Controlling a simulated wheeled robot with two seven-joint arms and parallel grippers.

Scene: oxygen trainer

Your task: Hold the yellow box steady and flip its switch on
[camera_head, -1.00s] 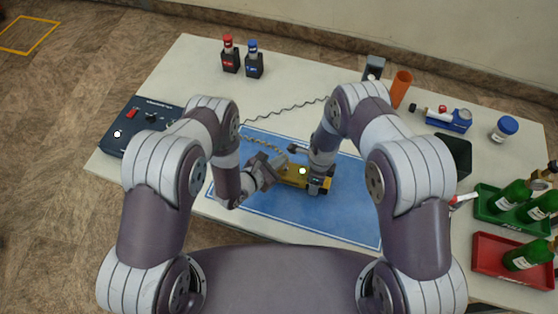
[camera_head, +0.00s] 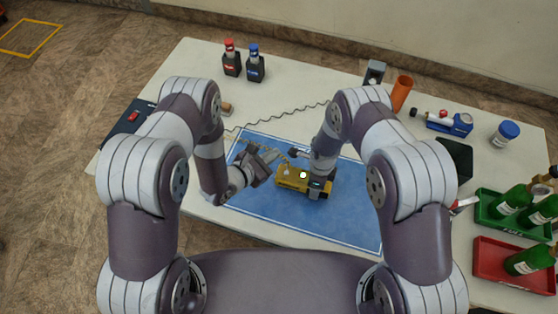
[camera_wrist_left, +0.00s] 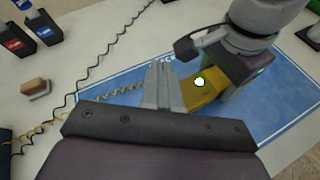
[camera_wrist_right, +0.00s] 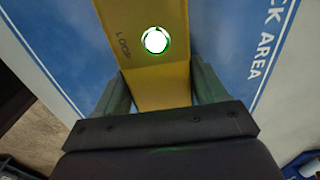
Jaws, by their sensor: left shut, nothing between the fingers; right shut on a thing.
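The yellow box (camera_head: 289,181) lies on the blue mat (camera_head: 262,205), and its lit round lamp shows white with a green rim. My right gripper (camera_head: 318,187) is shut on the yellow box. In the right wrist view the fingers (camera_wrist_right: 160,92) lie on both sides of the box (camera_wrist_right: 160,85). My left gripper (camera_head: 271,156) is shut and empty, just left of the box. In the left wrist view its closed fingertips (camera_wrist_left: 161,70) are close to the box (camera_wrist_left: 207,91); contact cannot be told. The switch cannot be made out clearly.
A dark power unit (camera_head: 124,124) stands at the left, partly behind my left arm. Red-capped (camera_head: 231,62) and blue-capped (camera_head: 254,66) bottles stand at the back. A coiled cable (camera_head: 282,117) crosses the table. Green (camera_head: 485,207) and red (camera_head: 497,271) trays with bottles are at the right.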

